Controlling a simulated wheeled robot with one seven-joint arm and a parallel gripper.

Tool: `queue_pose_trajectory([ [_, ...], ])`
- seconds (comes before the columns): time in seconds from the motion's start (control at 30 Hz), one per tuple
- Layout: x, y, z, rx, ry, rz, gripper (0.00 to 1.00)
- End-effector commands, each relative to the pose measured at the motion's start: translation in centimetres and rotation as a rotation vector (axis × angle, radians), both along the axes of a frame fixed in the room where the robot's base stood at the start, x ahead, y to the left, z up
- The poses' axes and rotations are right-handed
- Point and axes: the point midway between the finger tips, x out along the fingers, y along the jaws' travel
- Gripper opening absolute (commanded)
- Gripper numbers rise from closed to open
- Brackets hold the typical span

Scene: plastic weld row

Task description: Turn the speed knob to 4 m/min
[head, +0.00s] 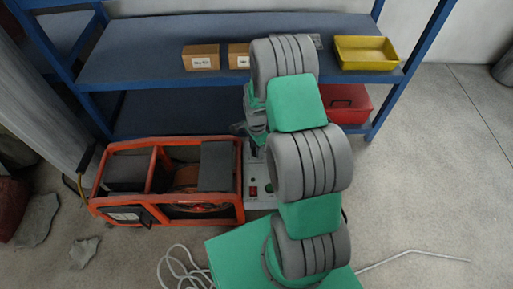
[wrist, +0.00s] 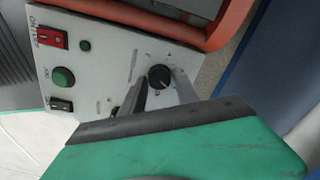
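The speed knob (wrist: 160,77) is a small round black knob with a light pointer mark, on the pale control panel (wrist: 112,62) in the wrist view. Its scale marks are too small to read. My gripper (wrist: 160,80) has its two fingers apart, one on each side of the knob in the picture. I see gaps beside the knob, and I cannot tell how far the fingertips are above the panel. In the head view the panel (head: 261,197) shows partly beside my arm, and the knob is hidden.
The panel also carries a red switch (wrist: 51,39), a green button (wrist: 63,77) and a black rocker (wrist: 60,105). An orange-framed machine (head: 243,178) adjoins it. Behind stands a blue shelf (head: 140,50) with boxes (head: 201,58), a yellow tray (head: 366,66) and a red case (head: 352,108).

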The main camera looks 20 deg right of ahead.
Motion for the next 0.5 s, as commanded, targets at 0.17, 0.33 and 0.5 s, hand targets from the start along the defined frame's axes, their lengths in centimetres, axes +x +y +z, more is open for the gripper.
queue_pose_trajectory([
  [0.17, 0.0, 0.01, 0.01, 0.0, 0.0, 0.0, 0.21],
  [0.33, 0.0, 0.01, 0.02, 0.0, 0.0, 0.0, 0.07],
  [0.5, 0.0, 0.02, 0.02, 0.0, 0.0, 0.001, 0.0],
])
